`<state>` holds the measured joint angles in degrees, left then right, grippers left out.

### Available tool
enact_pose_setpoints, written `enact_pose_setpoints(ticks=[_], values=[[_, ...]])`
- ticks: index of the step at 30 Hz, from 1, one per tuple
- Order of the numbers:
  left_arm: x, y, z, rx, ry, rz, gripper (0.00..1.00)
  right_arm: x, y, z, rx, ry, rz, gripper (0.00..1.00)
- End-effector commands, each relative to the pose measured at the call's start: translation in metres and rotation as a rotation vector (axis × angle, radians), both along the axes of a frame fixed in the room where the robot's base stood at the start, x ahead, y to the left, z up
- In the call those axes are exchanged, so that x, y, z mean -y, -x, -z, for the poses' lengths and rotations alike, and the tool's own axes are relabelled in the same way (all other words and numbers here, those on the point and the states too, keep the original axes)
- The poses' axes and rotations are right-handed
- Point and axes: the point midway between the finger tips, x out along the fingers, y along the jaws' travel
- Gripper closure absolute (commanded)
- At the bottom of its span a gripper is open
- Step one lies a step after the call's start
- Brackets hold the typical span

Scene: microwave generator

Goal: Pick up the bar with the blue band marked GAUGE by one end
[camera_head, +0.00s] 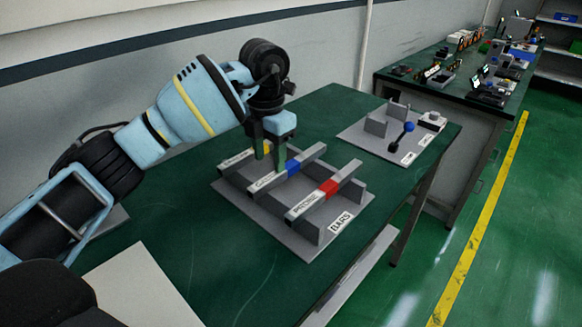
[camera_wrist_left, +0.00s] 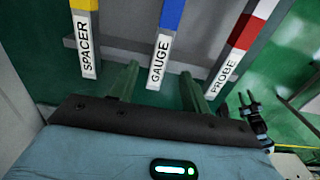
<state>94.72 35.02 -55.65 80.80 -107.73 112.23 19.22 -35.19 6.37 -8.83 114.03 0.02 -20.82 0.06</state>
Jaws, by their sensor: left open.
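The bar with the blue band, the GAUGE bar (camera_head: 293,166), lies across the grey rack between two other bars. Its white end with the GAUGE label points toward me and also shows in the left wrist view (camera_wrist_left: 160,58). My left gripper (camera_head: 271,157) is open and points down at this labelled end. In the left wrist view its two green fingers (camera_wrist_left: 158,75) appear on either side of the bar's end, with nothing held. I cannot tell how far down beside the bar the fingertips reach.
The SPACER bar (camera_wrist_left: 85,45) with a yellow band and the PROBE bar (camera_head: 329,189) with a red band lie either side. The rack's plate (camera_head: 292,240) stands on the green table (camera_head: 226,247). Another grey fixture (camera_head: 408,151) with a blue-knobbed lever is at the back right.

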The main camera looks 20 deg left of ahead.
Motion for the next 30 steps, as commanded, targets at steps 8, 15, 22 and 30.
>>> enact_pose_setpoints(ticks=[8,15,22,30], values=[[0.000,0.001,0.013,-0.001,0.001,0.000,0.53,0.000,-0.008,-0.005,0.018,-0.001,0.000,0.60],[0.000,0.002,0.046,0.001,0.001,-0.001,0.53,0.000,-0.016,-0.011,0.038,-0.002,0.001,0.60],[0.000,0.002,0.055,0.002,0.000,0.000,0.53,0.000,-0.017,-0.012,0.039,-0.002,0.000,0.60],[0.000,0.002,0.054,0.002,0.000,0.000,0.71,0.000,-0.014,-0.010,0.032,-0.001,0.001,0.60]])
